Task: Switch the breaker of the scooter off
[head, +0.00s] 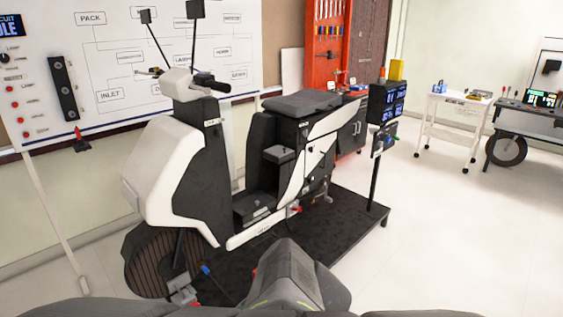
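The scooter (172,165) stands upright on a black platform, with a white front shield, black body and dark seat (301,103). A small red part (296,209) shows low on its side, by the rear end of the footboard. I cannot tell whether this is the breaker. A grey block (279,153) sits below the front of the seat, and a dark box (256,205) is on the footboard. No switch position can be read. Part of my grey arm shows at the bottom centre, in front of the platform. My gripper cannot be made out.
The black platform (345,215) has a post with a small panel (384,140) at its right corner. A clamp-like part (184,291) is by the front wheel. A whiteboard (120,60) stands behind.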

